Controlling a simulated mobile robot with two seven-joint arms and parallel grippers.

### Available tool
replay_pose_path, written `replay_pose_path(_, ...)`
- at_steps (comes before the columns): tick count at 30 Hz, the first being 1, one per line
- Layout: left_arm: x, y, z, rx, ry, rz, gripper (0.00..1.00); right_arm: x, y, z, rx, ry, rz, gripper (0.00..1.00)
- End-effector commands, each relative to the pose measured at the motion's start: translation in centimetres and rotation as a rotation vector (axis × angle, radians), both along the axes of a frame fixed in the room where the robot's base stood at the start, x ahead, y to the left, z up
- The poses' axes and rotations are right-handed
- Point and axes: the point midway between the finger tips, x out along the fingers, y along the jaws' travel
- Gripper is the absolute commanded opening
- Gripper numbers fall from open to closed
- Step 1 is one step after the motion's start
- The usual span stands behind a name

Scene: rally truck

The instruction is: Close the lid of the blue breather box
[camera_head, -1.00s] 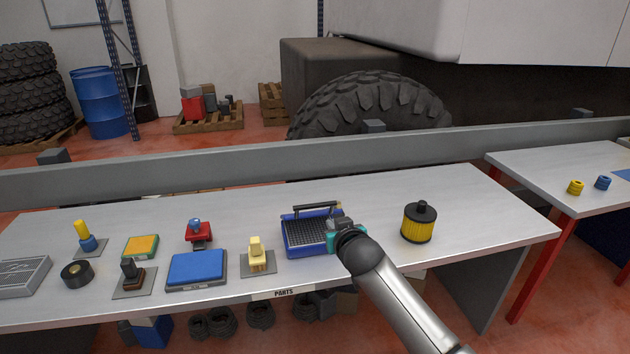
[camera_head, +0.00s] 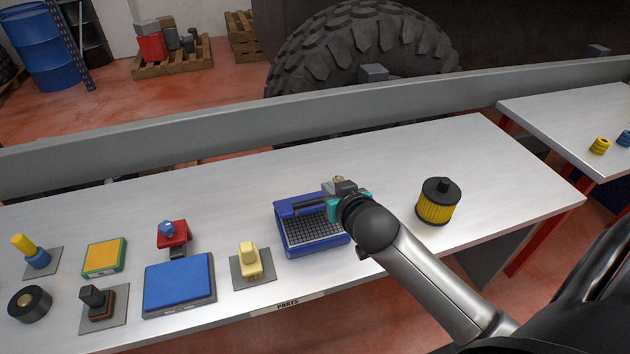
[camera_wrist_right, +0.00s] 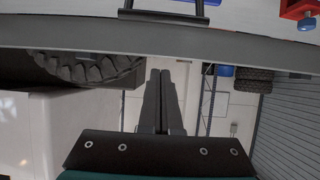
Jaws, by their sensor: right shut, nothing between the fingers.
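The blue breather box (camera_head: 289,240) stands on the workbench in the head view. Its dark grid inside shows, so it is open. The lid (camera_head: 284,207) is the blue panel with a dark bar handle (camera_head: 312,205) at the box's far side; its exact angle is unclear. My right gripper (camera_head: 340,184) is shut and empty at the far right corner of the box, partly covering it. I cannot tell whether it touches the lid. In the right wrist view its shut fingers (camera_wrist_right: 161,98) show, with the dark handle (camera_wrist_right: 163,17) at the top edge. My left gripper is out of view.
A yellow filter with a black cap (camera_head: 438,203) stands right of the box. A yellow part on a plate (camera_head: 250,262), a blue flat box (camera_head: 179,282) and a red part (camera_head: 172,234) stand left. A grey rail (camera_head: 200,130) runs behind. Bench between box and filter is clear.

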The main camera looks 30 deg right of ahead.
Motion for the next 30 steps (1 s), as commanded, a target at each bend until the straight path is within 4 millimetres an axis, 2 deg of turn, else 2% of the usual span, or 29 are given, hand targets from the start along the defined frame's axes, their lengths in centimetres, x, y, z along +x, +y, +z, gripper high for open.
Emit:
replay_pose_path(5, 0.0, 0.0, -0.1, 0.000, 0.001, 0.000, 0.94, 1.2, -0.3, -0.6, 0.000, -0.001, 0.000, 0.00)
replay_pose_path(25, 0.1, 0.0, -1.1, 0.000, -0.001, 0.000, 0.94, 8.8, -2.1, -4.5, -0.001, -0.001, -0.001, 0.00)
replay_pose_path(30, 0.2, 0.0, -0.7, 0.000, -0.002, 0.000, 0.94, 6.7, -1.6, -6.4, 0.000, 0.003, 0.001, 0.00)
